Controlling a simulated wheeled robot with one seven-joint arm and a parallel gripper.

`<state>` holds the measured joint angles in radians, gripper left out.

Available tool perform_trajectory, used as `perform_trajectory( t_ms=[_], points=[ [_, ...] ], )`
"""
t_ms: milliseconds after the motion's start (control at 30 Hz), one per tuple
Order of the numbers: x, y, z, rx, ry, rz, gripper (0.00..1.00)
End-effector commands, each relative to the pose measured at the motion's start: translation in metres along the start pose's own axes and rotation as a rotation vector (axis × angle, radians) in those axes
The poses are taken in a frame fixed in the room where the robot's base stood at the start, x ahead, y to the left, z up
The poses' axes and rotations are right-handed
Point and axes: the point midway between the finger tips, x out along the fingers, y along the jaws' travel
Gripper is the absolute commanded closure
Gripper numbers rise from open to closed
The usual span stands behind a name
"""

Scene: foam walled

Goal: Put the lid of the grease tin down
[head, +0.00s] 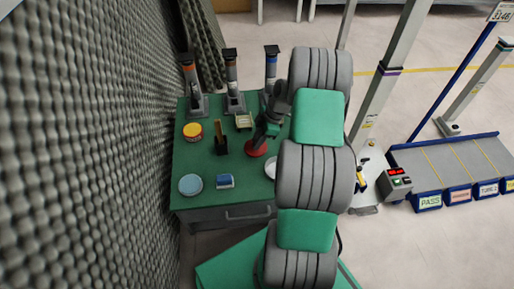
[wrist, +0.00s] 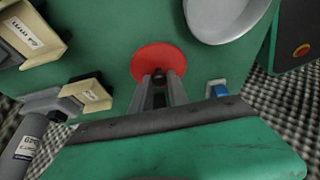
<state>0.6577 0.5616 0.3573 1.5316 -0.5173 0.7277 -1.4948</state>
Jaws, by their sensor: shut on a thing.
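A round red lid (head: 256,148) is at the middle right of the green bench, below my gripper (head: 266,126). In the wrist view the red lid (wrist: 150,60) lies just past my fingertips (wrist: 159,80), which are shut on a dark knob at its middle. I cannot tell whether the lid touches the bench or hangs slightly above it. A pale grey round vessel (wrist: 222,18), perhaps the grease tin, is beside the lid in the wrist view. In the head view only its pale edge (head: 270,168) shows; my arm hides the rest.
Stands (head: 233,95) line the back. A foam wall (head: 90,150) borders the left.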

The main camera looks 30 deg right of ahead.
Motion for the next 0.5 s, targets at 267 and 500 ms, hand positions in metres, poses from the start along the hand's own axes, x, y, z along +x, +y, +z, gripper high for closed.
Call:
perform_trajectory(
  t_ms=[267,500],
  points=[
    [0.029,0.001,0.012,-0.001,0.0,0.0,1.0],
    [0.033,0.0,0.013,0.0,0.001,-0.001,1.0]
  ],
)
